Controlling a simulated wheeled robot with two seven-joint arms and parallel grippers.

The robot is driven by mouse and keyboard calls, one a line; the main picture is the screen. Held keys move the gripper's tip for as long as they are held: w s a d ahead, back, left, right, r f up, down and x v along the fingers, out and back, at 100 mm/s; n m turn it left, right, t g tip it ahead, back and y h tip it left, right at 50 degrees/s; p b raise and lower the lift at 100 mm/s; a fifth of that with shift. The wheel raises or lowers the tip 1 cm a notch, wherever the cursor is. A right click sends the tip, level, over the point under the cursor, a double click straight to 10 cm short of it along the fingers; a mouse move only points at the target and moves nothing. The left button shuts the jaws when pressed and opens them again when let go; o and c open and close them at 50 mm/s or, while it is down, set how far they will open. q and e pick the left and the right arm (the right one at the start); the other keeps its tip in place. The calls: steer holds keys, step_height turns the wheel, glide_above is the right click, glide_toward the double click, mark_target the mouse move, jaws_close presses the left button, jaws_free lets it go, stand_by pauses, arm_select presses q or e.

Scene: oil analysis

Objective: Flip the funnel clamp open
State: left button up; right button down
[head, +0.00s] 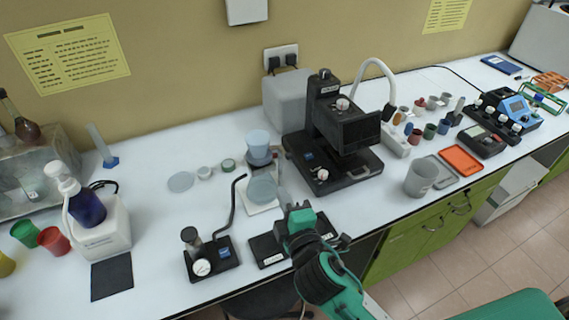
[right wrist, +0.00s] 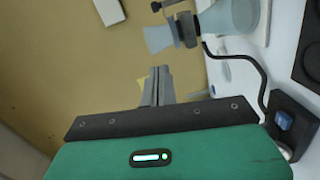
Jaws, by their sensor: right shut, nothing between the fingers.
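The filter funnel (head: 258,140) is a pale blue cup on a pale blue flask (head: 262,188), standing on a white pad near the middle of the bench. In the right wrist view the funnel (right wrist: 158,38) lies sideways, with a dark clamp (right wrist: 187,30) around the joint between it and the flask (right wrist: 230,18). I cannot tell from these views whether the clamp is open. My right gripper (head: 282,192) is beside the flask in the head view. In the right wrist view its fingers (right wrist: 158,72) are together and empty, apart from the funnel and clamp. My left gripper is not in view.
A black stand with a bent tube (head: 212,258) is left of my right gripper. A black plate (head: 268,250) lies under my right arm. A black instrument (head: 345,130) stands behind to the right. A grey beaker (head: 420,178) is farther right.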

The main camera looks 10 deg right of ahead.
steer(key=p, duration=0.5)
glide_toward(281, 152)
steer(key=w+a+r, duration=0.2)
steer(key=w, duration=0.1)
steer(key=shift+w+d+f, duration=0.2)
steer(key=shift+w, duration=0.05)
steer(key=shift+d, duration=0.1)
steer(key=shift+d+n+y, duration=0.2)
steer(key=shift+n+y, duration=0.2)
steer(key=shift+y, duration=0.2)
